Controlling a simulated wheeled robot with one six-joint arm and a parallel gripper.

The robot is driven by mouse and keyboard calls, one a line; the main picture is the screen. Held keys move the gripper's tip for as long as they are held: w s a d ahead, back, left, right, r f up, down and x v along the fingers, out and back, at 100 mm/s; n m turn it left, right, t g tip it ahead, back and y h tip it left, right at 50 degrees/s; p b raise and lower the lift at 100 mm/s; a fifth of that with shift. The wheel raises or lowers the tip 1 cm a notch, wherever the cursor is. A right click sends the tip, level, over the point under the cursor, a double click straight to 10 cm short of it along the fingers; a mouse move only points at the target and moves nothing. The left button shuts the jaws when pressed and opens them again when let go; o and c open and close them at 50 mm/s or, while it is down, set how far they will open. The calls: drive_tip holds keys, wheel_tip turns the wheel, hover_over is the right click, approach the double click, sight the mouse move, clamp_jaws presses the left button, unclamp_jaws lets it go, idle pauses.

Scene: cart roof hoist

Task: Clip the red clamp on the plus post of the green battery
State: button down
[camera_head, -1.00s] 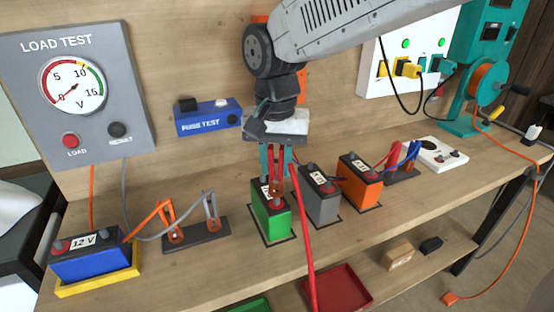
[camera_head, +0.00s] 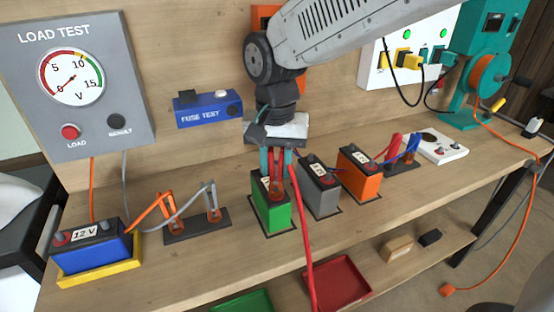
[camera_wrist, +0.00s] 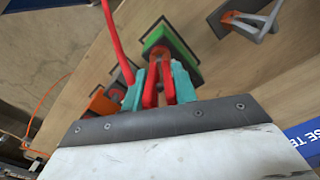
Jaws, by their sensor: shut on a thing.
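The green battery (camera_head: 271,214) stands on a dark mat on the bench, and it shows in the wrist view (camera_wrist: 160,35) beyond the fingers. My gripper (camera_head: 275,165) points down right over its top. The teal fingers are shut on the red clamp (camera_head: 277,186), which also shows between the fingers in the wrist view (camera_wrist: 164,88). A red cable runs from the clamp down past the bench's front edge. The clamp's tip is at the battery's top. The fingers and clamp hide the posts, so I cannot tell whether the jaws are around the plus post.
A grey battery (camera_head: 321,190) and an orange battery (camera_head: 359,177) stand close on the right. A clamp stand (camera_head: 197,226) and a blue battery (camera_head: 90,247) in a yellow tray are on the left. A red tray (camera_head: 338,284) lies below.

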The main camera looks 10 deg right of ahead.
drive_tip(key=shift+f, duration=0.1)
drive_tip(key=c, duration=1)
unclamp_jaws()
drive_tip(key=shift+c, duration=0.2)
wheel_tip(320, 180, up, 8)
drive_tip(key=shift+f, duration=0.15)
drive_tip(key=shift+d, duration=0.1)
